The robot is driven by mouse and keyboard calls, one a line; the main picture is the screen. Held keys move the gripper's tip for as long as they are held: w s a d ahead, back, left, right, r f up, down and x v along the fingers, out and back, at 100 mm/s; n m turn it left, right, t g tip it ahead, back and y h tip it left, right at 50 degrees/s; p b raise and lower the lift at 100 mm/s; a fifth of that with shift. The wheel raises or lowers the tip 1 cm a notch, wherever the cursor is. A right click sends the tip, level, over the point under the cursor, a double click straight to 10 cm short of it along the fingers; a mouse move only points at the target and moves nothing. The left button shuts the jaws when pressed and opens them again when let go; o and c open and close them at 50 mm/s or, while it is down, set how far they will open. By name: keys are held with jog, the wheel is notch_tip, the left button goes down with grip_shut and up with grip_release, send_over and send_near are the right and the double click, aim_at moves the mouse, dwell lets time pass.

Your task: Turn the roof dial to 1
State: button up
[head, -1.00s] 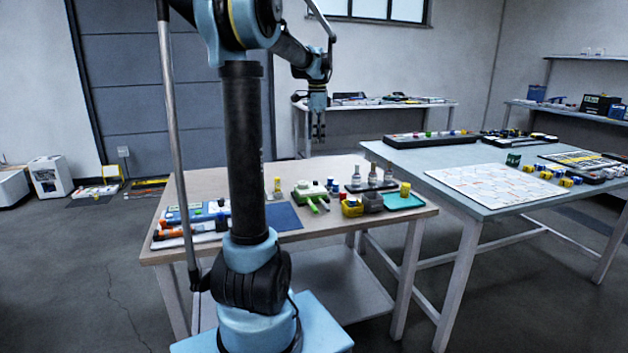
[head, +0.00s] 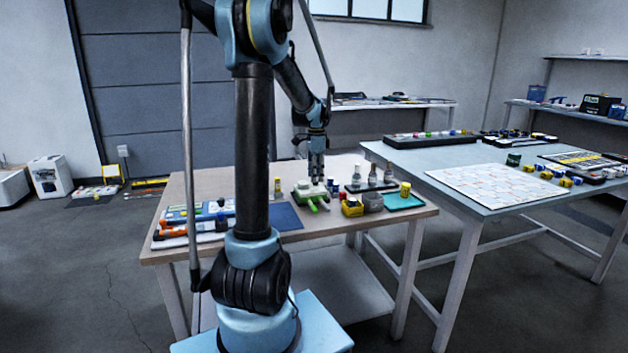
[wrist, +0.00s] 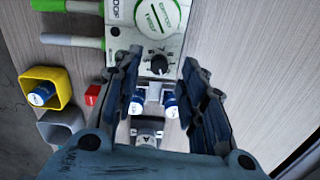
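The white and green device (head: 308,189) sits on the wooden table in the head view. In the wrist view its body (wrist: 172,40) is at the top, with a round green-marked disc (wrist: 157,15) and a black knob (wrist: 158,62) with a pale pointer line. I cannot read numbers around the knob or tell its setting. My gripper (head: 318,177) points down over the device area in the head view. In the wrist view my gripper (wrist: 160,78) is open, its dark fingers left and right of the knob, with nothing held between them. I cannot tell its height above the knob.
Two blue-and-white vials (wrist: 169,104) show between the fingers. A red block (wrist: 92,95), a yellow bin (wrist: 62,88) and a grey bin (wrist: 62,128) lie to the left. Bottles (head: 372,175) stand close by on a dark tray. Bare wood is at right.

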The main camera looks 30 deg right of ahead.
jog(key=shift+f, duration=1.05)
grip_shut()
jog(key=shift+n, duration=0.3)
jog(key=n, duration=0.3)
jog(key=shift+w+n, duration=0.1)
jog(key=shift+n, duration=1.8)
